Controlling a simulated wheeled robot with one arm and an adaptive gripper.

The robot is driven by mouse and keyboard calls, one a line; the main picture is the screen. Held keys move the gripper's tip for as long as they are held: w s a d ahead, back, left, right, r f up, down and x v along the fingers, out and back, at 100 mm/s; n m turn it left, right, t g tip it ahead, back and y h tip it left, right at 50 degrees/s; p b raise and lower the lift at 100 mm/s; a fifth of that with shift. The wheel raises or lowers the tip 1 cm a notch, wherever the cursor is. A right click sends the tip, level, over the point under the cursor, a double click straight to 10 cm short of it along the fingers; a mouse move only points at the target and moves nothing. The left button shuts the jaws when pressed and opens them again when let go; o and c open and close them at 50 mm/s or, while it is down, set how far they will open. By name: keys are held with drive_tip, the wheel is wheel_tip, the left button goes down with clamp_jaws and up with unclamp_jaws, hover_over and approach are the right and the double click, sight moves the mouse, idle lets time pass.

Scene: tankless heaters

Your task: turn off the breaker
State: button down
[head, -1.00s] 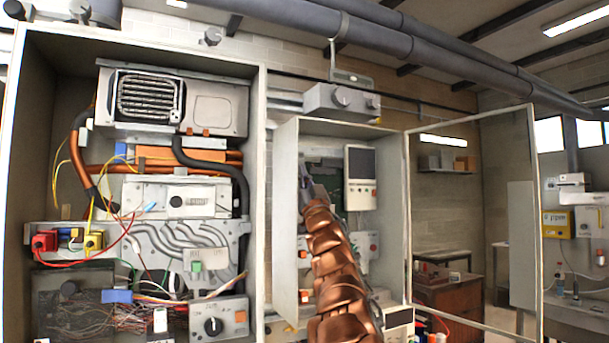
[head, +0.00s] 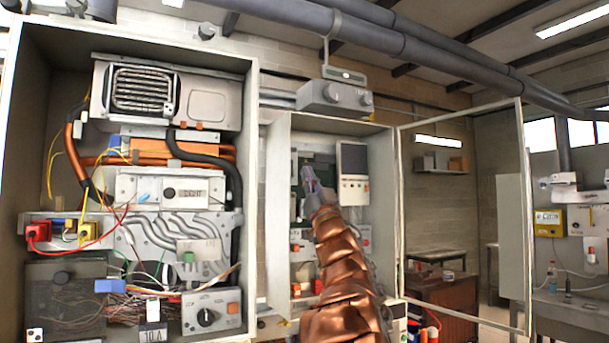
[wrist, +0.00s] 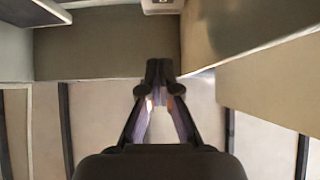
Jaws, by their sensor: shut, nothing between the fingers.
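My gripper (head: 311,178) reaches into the open middle cabinet (head: 279,215) in the head view, at the end of my copper-coloured arm. In the wrist view its fingers (wrist: 159,68) are together and hold nothing. The inside of a cabinet with a bare dark back panel (wrist: 105,45) lies ahead of the fingertips. I cannot tell for sure which part is the breaker; the arm hides part of the cabinet's inside. A white box with a dark screen (head: 353,173) is right of the gripper. Small red-marked modules (head: 302,240) sit below and left of the arm.
A larger open cabinet (head: 257,120) with wires, pipes and a dial (head: 205,317) stands at left. The middle cabinet's framed glass door (head: 523,200) stands open at right. A grey pipe (head: 430,50) runs overhead. A wooden cabinet (head: 450,300) stands behind the door.

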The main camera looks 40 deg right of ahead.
drive_tip(key=shift+s+r+b+v, duration=0.1)
drive_tip(key=shift+s+b+v, duration=0.1)
drive_tip(key=shift+v, duration=0.6)
drive_tip(key=shift+s+r+b+v, duration=0.1)
drive_tip(key=shift+r+b+v, duration=0.05)
drive_tip(key=shift+v, duration=0.6)
drive_tip(key=shift+s+r+b+v, duration=0.1)
drive_tip(key=shift+b+v, duration=0.1)
drive_tip(key=shift+v, duration=0.6)
